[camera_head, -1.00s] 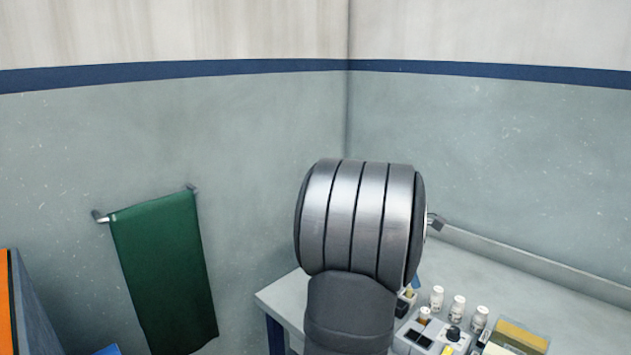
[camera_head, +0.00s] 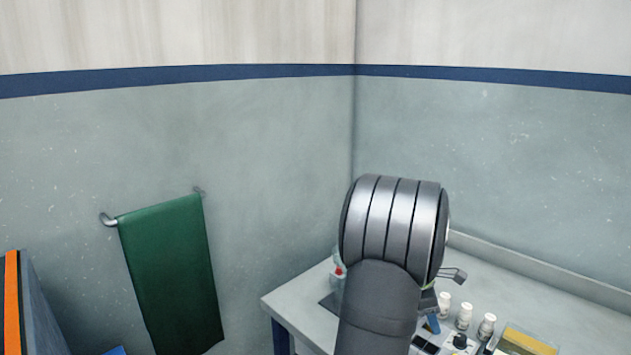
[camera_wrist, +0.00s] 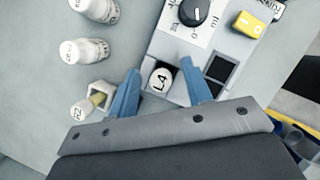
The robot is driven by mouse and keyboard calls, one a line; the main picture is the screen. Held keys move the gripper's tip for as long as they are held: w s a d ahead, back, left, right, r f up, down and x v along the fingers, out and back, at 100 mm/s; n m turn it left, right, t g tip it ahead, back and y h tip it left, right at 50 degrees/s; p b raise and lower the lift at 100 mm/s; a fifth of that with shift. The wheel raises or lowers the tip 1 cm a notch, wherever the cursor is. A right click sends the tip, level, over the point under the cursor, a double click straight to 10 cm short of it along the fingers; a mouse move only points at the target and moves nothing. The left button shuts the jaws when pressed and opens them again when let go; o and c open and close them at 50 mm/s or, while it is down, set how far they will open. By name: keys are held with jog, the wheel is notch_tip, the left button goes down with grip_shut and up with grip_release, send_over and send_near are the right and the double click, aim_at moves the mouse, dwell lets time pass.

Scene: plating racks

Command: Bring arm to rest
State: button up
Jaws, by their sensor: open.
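My gripper (camera_wrist: 160,86) is open, with its two blue fingers spread and angled. In the wrist view a white round cap marked L4 (camera_wrist: 161,79) shows in the gap between the fingers, seated in a grey rack unit (camera_wrist: 180,48). I cannot tell the height of the fingertips above it. Nothing is held. In the head view my arm's grey links hide most of the gripper.
White bottles (camera_wrist: 86,50) stand left of the rack unit; they also show in the head view (camera_head: 464,316). The unit carries a black knob (camera_wrist: 194,11) and a yellow switch (camera_wrist: 248,24). A green towel (camera_head: 172,275) hangs on the left wall. The bench back right (camera_head: 540,290) is bare.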

jog(key=shift+a+r, duration=0.1)
jog(key=v, duration=1.6)
jog(key=x, duration=1.7)
notch_tip(320, 180, up, 8)
jog(key=shift+a+r, duration=0.1)
jog(key=shift+r, duration=0.65)
jog(key=shift+o, duration=0.4)
